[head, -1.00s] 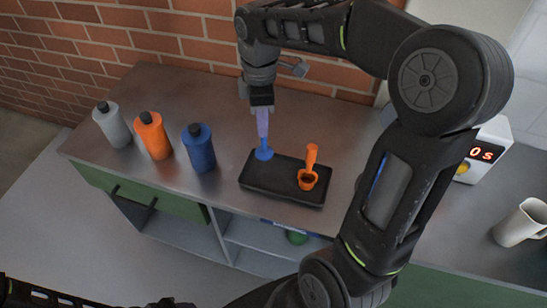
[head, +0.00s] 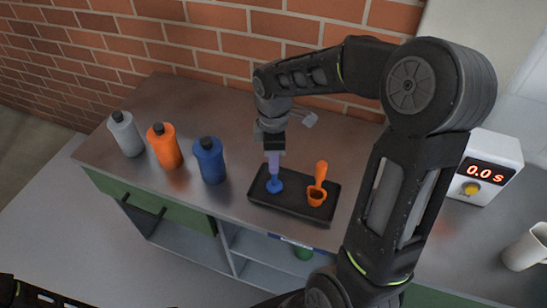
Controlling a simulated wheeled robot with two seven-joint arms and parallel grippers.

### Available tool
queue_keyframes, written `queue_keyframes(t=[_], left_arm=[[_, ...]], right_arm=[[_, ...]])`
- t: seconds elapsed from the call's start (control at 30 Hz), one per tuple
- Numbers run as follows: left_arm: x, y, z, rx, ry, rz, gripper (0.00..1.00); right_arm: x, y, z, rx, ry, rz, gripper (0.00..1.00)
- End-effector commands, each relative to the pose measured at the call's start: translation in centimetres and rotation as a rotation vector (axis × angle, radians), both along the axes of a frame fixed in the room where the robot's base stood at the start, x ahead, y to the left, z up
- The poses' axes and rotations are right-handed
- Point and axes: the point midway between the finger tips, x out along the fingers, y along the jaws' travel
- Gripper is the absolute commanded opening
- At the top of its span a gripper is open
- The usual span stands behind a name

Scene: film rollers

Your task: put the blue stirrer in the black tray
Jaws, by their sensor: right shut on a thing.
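The blue stirrer (head: 274,178) hangs upright from my right gripper (head: 273,149), which is shut on its upper part. Its round blue foot is over the left part of the black tray (head: 294,208). I cannot tell whether the foot touches the tray floor. The tray lies on the metal counter and holds an orange scoop-like tool (head: 317,190) in its right part, beside the stirrer. My left gripper does not show clearly; only a piece of my left arm is at the bottom left.
Grey (head: 125,134), orange (head: 164,146) and blue (head: 210,160) bottles stand in a row left of the tray. A white timer (head: 487,167) reading 0.0 s and a white mug (head: 527,248) are at the right. The counter between blue bottle and tray is narrow but clear.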

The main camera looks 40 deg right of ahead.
Motion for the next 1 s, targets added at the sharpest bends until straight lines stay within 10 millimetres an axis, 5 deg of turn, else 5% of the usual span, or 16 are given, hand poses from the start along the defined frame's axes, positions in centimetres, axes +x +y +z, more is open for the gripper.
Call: queue_keyframes(t=[0.3, 0.33, 0.57, 1.0], left_arm=[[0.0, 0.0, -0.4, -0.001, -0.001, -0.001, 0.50], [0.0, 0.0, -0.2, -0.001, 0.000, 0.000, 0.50], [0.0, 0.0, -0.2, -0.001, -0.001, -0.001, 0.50], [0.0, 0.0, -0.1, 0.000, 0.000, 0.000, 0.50]], right_arm=[[0.0, 0.0, -0.4, -0.001, -0.001, 0.000, 0.00], [0.0, 0.0, -0.3, -0.001, -0.001, 0.000, 0.24], [0.0, 0.0, -0.2, -0.001, -0.001, 0.000, 0.43], [0.2, 0.0, 0.8, -0.001, -0.005, -0.001, 0.43]])
